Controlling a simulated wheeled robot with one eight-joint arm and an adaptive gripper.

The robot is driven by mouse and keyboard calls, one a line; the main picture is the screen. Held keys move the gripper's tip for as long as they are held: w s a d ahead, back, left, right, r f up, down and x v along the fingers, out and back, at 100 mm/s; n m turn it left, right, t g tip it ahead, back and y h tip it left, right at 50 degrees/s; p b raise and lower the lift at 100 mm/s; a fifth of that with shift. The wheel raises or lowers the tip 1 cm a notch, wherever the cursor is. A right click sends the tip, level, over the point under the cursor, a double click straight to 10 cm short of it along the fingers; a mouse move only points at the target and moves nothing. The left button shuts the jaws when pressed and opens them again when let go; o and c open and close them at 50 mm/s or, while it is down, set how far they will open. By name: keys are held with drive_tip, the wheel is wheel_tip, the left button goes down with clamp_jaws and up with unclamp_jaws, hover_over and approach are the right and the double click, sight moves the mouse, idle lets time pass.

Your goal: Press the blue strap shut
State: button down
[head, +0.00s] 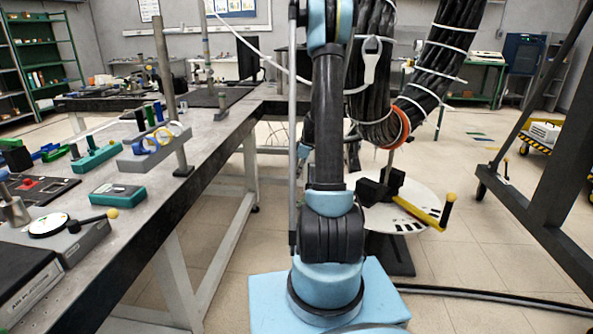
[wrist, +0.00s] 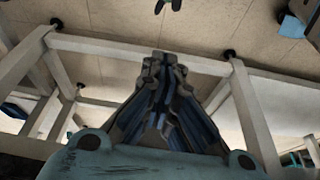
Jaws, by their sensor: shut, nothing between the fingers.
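A grey stand (head: 158,151) on the long bench at left in the head view holds several coloured upright tabs and rings. A blue upright tab (head: 149,116) stands between two green ones, and a blue ring (head: 145,146) sits below. These blue parts may be the strap; at this size I cannot tell how they join or whether the strap is open. My gripper (wrist: 164,62) shows in the wrist view with its fingers together and empty, over floor and a pale frame. It is out of the head view, well apart from the stand as far as I can see.
The bench (head: 215,133) carries a green box (head: 117,195), a grey fixture with a yellow-knobbed lever (head: 70,235) and several tools. A round white table (head: 405,212) with a yellow handle stands at right. Thick black cable bundles (head: 372,90) hang beside my arm.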

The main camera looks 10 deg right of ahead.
drive_tip(key=shift+s+d+f, duration=0.15)
drive_tip(key=shift+d+f, duration=0.2)
drive_tip(key=shift+f, duration=0.4)
drive_tip(key=shift+s+d+f, duration=0.15)
drive_tip(key=shift+d+f, duration=0.25)
drive_tip(key=shift+f, duration=0.4)
drive_tip(key=shift+s+d+f, duration=0.15)
drive_tip(key=shift+d+f, duration=0.2)
drive_tip(key=shift+f, duration=0.4)
drive_tip(key=shift+s, duration=0.1)
